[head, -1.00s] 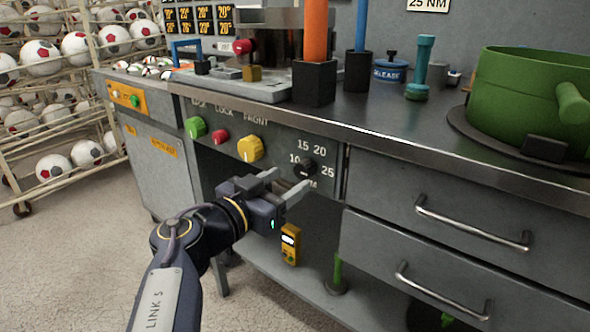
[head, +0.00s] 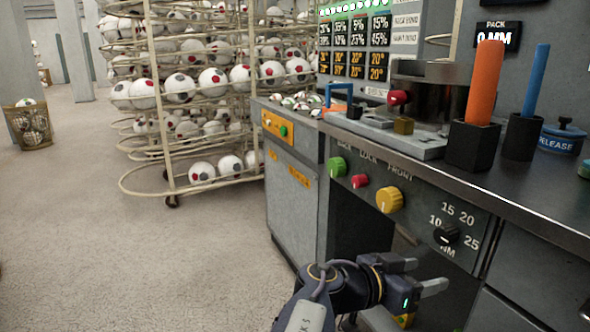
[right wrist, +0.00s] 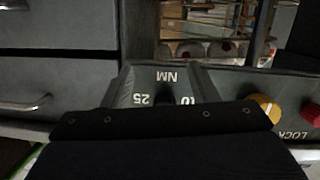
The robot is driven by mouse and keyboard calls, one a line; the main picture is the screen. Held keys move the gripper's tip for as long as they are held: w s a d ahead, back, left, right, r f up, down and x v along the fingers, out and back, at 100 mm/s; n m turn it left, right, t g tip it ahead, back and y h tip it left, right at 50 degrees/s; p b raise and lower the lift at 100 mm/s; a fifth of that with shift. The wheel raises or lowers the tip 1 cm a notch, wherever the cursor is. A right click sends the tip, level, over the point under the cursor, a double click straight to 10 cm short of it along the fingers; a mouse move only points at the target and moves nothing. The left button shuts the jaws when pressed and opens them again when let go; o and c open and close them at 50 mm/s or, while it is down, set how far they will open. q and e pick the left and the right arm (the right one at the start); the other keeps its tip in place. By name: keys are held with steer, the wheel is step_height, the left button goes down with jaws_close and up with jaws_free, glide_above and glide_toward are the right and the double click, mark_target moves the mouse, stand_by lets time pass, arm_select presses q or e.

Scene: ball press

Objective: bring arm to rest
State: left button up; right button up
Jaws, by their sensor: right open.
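My right gripper (head: 424,275) is in the lower right of the head view. Its two fingers are apart with nothing between them. It is in front of the bench's control panel, below and to the left of the black NM dial (head: 446,234). My left gripper is not in view.
The panel has a green knob (head: 336,167), a red knob (head: 360,181) and a yellow knob (head: 389,200). The bench top (head: 440,174) carries a press and colored handles. A ball rack (head: 160,125) stands behind. The floor (head: 130,260) at left is clear.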

steer(key=s+d+f+n+g+y, duration=0.1)
steer(key=s+d+f+g+y, duration=0.2)
steer(key=f, duration=0.6)
steer(key=s+d+f+n+g+y, duration=0.2)
steer(key=d+f+y, duration=0.15)
steer(key=f, duration=0.55)
steer(key=s+a+f+n+g+y, duration=0.1)
steer(key=s+a+f+n+y, duration=0.25)
steer(key=s+a+y, duration=0.45)
steer(key=s+a+r+n+t+y+p, duration=0.1)
steer(key=s+a+r+n+t+y, duration=0.1)
steer(key=s+r+n+t+y, duration=0.6)
step_height(320, 180, up, 40)
steer(key=w+m+g+h+p, duration=0.1)
steer(key=m+h+p, duration=0.2)
steer(key=p, duration=3.5)
steer(key=shift+a+f+g+h, duration=0.2)
steer(key=shift+g+h, duration=0.1)
steer(key=shift+h, duration=0.05)
steer(key=shift+m, duration=0.25)
